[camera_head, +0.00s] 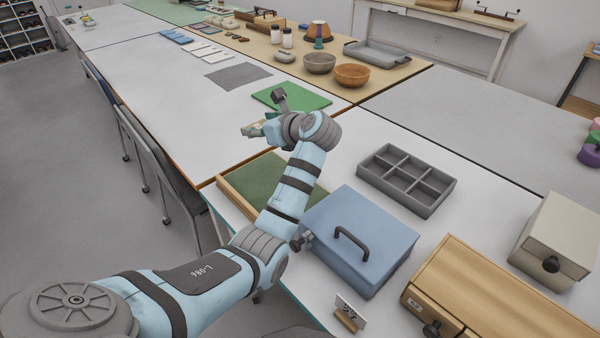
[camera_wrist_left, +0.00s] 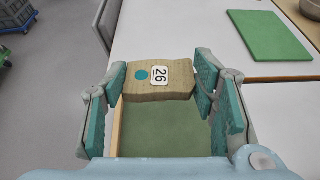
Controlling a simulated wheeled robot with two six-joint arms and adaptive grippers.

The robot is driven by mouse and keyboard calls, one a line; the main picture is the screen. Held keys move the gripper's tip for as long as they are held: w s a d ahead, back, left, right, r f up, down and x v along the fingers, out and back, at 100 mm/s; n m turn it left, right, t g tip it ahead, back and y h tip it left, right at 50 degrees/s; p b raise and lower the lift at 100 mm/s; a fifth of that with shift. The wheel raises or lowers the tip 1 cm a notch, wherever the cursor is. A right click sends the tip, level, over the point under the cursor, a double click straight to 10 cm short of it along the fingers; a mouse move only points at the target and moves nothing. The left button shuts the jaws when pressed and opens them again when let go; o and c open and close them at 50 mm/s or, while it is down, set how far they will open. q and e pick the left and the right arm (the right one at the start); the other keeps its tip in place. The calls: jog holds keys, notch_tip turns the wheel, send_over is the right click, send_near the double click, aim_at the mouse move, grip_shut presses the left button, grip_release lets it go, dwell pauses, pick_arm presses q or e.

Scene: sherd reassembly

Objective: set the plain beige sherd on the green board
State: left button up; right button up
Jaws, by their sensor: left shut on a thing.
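My left gripper (camera_head: 258,130) is shut on a beige sherd (camera_wrist_left: 158,80), gripped by its two sides between the teal finger pads, which show in the left wrist view (camera_wrist_left: 155,95). The sherd's face carries a teal dot and a white label reading 26. In the head view only a small bit of it shows at the fingertips. The bright green board (camera_head: 303,97) lies flat on the white table, beyond and to the right of the gripper. It also shows at upper right in the left wrist view (camera_wrist_left: 268,35), apart from the sherd, with its top bare. My right gripper is not in view.
A dark green wood-edged tray (camera_head: 262,172) lies under my left arm. A blue box (camera_head: 375,232), a grey divided tray (camera_head: 408,180) and a wooden drawer box (camera_head: 500,300) stand nearby. Bowls (camera_head: 352,75) stand behind the board. A grey mat (camera_head: 238,76) lies left of it.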

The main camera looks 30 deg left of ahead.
aim_at(267, 194)
pick_arm(q)
notch_tip(267, 194, up, 3)
jog(key=s+m+t+h+p, duration=0.2)
jog(key=s+m+t+p, duration=0.1)
jog(key=p, duration=0.3)
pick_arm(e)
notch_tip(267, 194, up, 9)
pick_arm(q)
jog(key=shift+t, duration=0.4)
jog(key=f+b, duration=0.2)
jog(key=f, duration=0.4)
jog(key=d+f+b, duration=0.1)
jog(key=f+b, duration=0.1)
jog(key=f, duration=0.5)
jog(key=f+b, duration=0.2)
jog(key=f, duration=0.5)
jog(key=shift+w+d+f, duration=0.1)
jog(key=shift+w+d, duration=0.1)
jog(key=shift+w, duration=0.1)
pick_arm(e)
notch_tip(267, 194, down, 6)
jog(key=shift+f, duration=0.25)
pick_arm(q)
jog(key=shift+f, duration=0.15)
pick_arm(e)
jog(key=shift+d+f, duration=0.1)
pick_arm(q)
jog(key=o, duration=1.3)
